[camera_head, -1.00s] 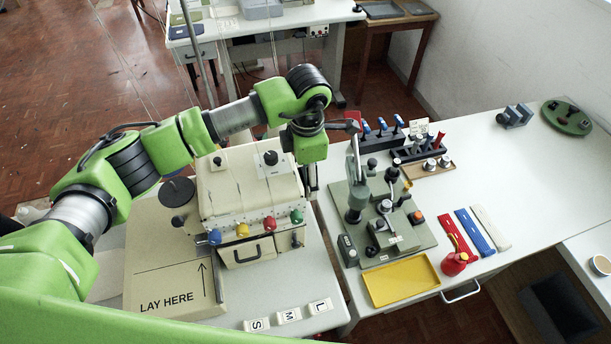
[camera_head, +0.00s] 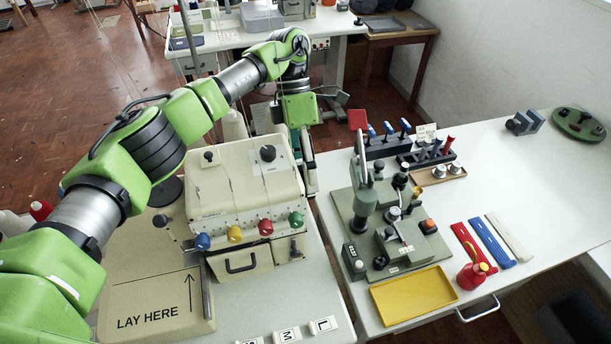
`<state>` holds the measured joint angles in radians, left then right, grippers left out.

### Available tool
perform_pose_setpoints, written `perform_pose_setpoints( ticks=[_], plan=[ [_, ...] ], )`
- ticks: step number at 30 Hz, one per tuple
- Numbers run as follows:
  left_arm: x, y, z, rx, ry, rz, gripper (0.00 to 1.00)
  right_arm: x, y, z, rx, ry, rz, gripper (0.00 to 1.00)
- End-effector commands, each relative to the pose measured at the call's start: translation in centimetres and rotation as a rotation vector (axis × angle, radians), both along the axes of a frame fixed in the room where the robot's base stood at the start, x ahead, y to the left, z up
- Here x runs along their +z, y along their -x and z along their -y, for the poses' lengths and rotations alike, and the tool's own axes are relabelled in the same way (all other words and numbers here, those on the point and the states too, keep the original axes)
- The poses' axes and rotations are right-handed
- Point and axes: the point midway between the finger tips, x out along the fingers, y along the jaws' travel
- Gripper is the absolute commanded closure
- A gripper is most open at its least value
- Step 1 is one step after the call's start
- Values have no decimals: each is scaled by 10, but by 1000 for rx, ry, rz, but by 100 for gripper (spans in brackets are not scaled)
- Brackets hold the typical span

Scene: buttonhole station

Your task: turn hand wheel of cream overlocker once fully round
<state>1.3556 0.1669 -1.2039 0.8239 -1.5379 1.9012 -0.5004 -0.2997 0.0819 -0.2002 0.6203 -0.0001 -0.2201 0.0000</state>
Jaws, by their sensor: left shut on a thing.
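The cream overlocker (camera_head: 235,190) stands on the left white table, with blue, yellow, red and green dials along its front and black knobs on top. My left arm reaches over behind it. My left gripper (camera_head: 311,180) points down at the overlocker's right side, shut. The hand wheel is not clearly visible; the gripper and the machine's body cover that side. What lies between the fingertips is hidden, but they are at the wheel's side of the machine. My right gripper is out of view.
A green-based button press (camera_head: 385,225) stands close to the right of the gripper. A board marked LAY HERE (camera_head: 150,300) lies at the front left.

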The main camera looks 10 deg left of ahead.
Motion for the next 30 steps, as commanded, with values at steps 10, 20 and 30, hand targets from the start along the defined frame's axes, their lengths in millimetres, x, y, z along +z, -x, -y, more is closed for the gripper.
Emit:
perform_pose_setpoints(
  ticks=[10,20,30],
  plan=[
    [2,-1,-1,-1,5,-8,59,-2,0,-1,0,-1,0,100],
    [1,-1,-1,0,3,-8,20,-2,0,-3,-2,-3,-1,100],
    [10,-5,-2,2,3,-7,20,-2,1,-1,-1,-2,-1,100]
  ],
)
